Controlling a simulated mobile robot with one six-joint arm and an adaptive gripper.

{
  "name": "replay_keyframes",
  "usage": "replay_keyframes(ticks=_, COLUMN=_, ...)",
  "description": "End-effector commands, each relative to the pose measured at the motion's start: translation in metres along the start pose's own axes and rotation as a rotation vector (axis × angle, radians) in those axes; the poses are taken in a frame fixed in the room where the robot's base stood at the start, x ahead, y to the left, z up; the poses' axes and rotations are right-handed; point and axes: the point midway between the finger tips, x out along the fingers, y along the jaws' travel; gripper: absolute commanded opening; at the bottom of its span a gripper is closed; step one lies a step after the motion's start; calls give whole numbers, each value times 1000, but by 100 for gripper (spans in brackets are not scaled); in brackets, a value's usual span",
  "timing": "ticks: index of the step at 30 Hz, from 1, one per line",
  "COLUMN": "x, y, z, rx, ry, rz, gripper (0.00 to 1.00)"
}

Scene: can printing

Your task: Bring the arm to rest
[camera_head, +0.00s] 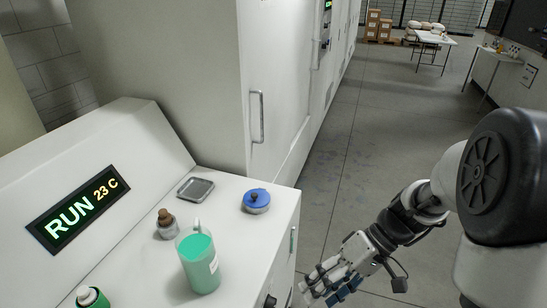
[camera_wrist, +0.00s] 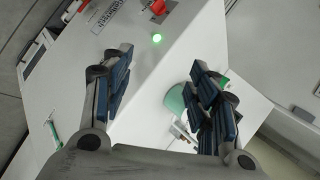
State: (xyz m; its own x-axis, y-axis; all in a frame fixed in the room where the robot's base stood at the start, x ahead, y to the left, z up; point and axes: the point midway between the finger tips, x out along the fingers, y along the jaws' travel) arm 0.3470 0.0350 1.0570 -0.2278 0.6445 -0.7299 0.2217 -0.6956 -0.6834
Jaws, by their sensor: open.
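My gripper (camera_head: 333,285) is at the lower middle of the head view, to the right of the white machine cabinet (camera_head: 240,235) and over the floor side. In the wrist view my gripper (camera_wrist: 160,100) shows its two blue-padded fingers spread wide, with nothing between them. Beyond the fingers are the cabinet's white face (camera_wrist: 150,85), a lit green lamp (camera_wrist: 156,38) and a red knob (camera_wrist: 158,7). My arm reaches in from the right edge of the head view.
A display (camera_head: 78,209) reads RUN 23 C. Open floor (camera_head: 375,130) lies behind, with a table (camera_head: 434,39) far off.

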Motion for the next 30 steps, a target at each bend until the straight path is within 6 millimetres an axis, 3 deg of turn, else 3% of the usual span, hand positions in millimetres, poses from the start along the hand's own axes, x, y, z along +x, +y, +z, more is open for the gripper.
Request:
replay_keyframes(ticks=3, x=-19, y=-27, z=20, rx=20, ry=1, rz=169, gripper=54)
replay_keyframes(ticks=12, x=-56, y=-67, z=72, rx=93, ry=155, rz=546, gripper=54)
replay_keyframes(ticks=21, x=-84, y=-83, z=108, rx=135, ry=438, rz=767, gripper=54)
replay_keyframes(ticks=30, x=-91, y=-85, z=115, rx=149, ry=525, rz=802, gripper=54)
